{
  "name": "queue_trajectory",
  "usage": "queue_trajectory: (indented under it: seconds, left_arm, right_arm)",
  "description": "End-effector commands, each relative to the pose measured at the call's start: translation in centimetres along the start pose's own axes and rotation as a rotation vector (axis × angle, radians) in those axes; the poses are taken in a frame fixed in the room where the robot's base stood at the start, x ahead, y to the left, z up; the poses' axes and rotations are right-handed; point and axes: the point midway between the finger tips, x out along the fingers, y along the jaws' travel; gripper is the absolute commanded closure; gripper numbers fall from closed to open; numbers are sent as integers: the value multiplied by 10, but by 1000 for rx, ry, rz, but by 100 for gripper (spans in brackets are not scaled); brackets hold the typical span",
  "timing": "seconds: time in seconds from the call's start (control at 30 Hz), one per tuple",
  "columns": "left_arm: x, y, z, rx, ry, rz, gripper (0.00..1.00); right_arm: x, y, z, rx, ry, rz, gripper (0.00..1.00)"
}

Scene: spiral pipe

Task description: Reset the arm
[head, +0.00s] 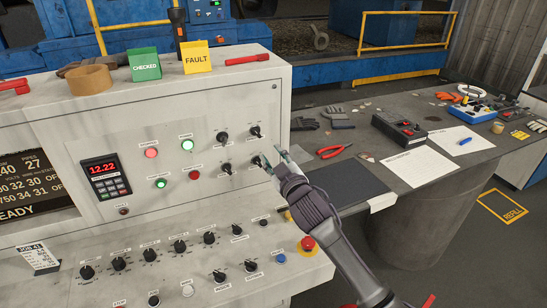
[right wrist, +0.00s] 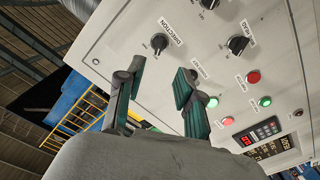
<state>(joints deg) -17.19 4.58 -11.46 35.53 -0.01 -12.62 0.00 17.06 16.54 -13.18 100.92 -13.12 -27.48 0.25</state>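My right gripper (head: 271,158) reaches up to the upright face of the light grey control panel (head: 130,205), close to a black knob (head: 257,168) at its right side. In the right wrist view the two fingers (right wrist: 161,72) with teal pads stand apart with nothing between them. Beyond the fingertips is a black knob labelled DIRECTION (right wrist: 159,43); a gap appears to separate them, though exact contact is hard to judge. My left gripper is not in view.
A red emergency button (head: 307,244) and several knobs sit on the sloped lower panel. The dark workbench (head: 380,150) to the right holds red pliers (head: 333,151), gloves (head: 305,124), a black meter (head: 398,128) and papers (head: 408,163). Green (head: 144,64) and yellow (head: 196,56) signs stand on top.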

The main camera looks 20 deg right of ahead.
Motion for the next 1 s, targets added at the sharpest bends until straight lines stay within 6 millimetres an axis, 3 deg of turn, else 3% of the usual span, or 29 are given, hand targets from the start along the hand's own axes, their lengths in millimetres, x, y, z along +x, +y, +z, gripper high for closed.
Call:
queue_trajectory:
  seconds: [0.3, 0.43, 0.57, 0.7, 0.8, 1.0]
  left_arm:
    - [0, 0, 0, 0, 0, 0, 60]
    - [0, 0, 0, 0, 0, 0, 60]
    - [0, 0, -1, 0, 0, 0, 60]
    - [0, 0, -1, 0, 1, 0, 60]
    - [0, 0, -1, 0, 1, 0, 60]
    - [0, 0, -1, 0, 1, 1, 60]
  right_arm:
    - [-2, -2, 2, 4, -8, -3, 64]
    - [-24, -21, 28, 43, -100, -34, 64]
    - [-82, -56, 77, 123, -308, -102, 64]
    - [-169, -94, 125, 212, -574, -193, 64]
    - [-222, -110, 144, 254, -724, -245, 64]
    - [-299, -128, 160, 304, -929, -323, 64]
